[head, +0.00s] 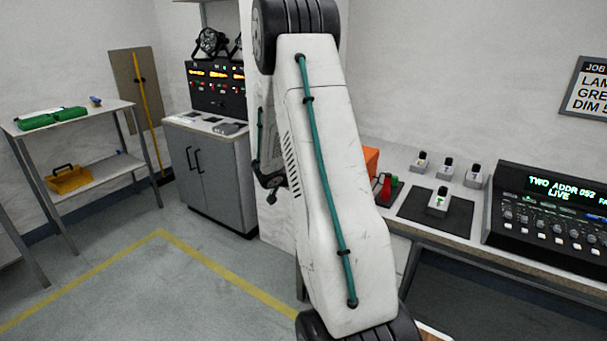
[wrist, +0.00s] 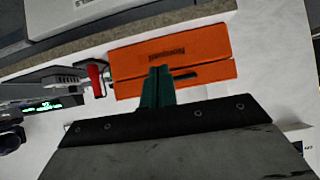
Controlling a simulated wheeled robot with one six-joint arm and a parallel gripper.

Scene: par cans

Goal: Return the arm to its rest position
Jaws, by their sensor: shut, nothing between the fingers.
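My gripper (wrist: 158,72) shows in the wrist view with its two teal fingers together and nothing between them. Beyond the fingertips is an orange case (wrist: 190,50) with dark lettering, and I cannot tell how far off it is. In the head view my white arm with a teal cable rises across the middle. It hides most of the orange case (head: 371,160), of which a corner shows at its right side. A dark part of my arm's far end shows left of the upright link, but the fingers cannot be made out there.
A bench (head: 400,226) at the right holds a console (head: 548,215), several small modules and a dark mat (head: 418,208). A red-handled item (head: 387,186) stands close to my arm. A grey cabinet (head: 212,170) and a shelf table (head: 98,113) stand left. The floor between is clear.

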